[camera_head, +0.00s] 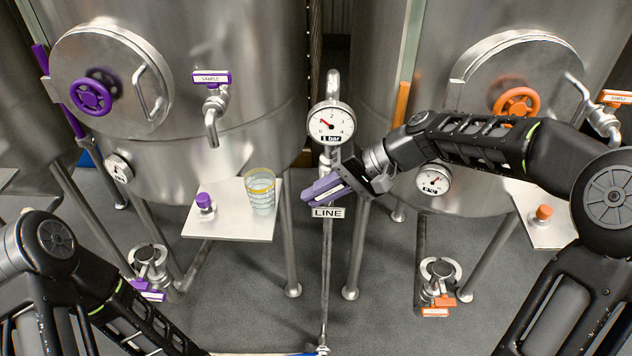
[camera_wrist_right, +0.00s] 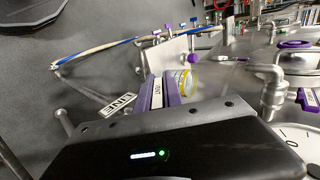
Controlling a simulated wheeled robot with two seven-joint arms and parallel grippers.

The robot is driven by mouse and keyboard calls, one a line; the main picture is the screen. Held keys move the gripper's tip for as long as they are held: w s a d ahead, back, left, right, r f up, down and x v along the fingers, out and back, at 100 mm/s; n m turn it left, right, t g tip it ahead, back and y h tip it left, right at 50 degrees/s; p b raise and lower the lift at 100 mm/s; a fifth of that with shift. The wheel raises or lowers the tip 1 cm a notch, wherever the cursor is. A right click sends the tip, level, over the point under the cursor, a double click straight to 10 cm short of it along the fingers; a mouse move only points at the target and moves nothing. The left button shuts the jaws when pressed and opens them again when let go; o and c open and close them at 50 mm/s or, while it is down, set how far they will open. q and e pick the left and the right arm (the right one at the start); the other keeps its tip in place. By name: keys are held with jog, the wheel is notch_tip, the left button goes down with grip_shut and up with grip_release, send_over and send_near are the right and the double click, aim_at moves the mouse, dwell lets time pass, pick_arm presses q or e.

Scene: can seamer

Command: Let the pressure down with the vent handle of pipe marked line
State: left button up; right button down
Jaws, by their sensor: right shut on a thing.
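The pipe marked LINE stands upright between two steel tanks, with its white LINE label (camera_head: 328,212) low on it. The label also shows in the wrist view (camera_wrist_right: 117,104). A round gauge (camera_head: 331,123) sits above it, its needle pointing to the upper left.
Purple (camera_head: 211,78) and orange (camera_head: 614,97) sample handles are on the tanks. A second gauge (camera_head: 433,180) is close below my right arm.

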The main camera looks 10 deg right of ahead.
jog(key=shift+d+h+p, duration=0.1)
jog(key=shift+h+p, duration=0.3)
jog(key=shift+h, duration=0.1)
jog(key=shift+f, duration=0.1)
jog(key=c, duration=1.5)
grip_release()
jog(key=shift+b+v, duration=0.5)
jog(key=shift+v, duration=3.45)
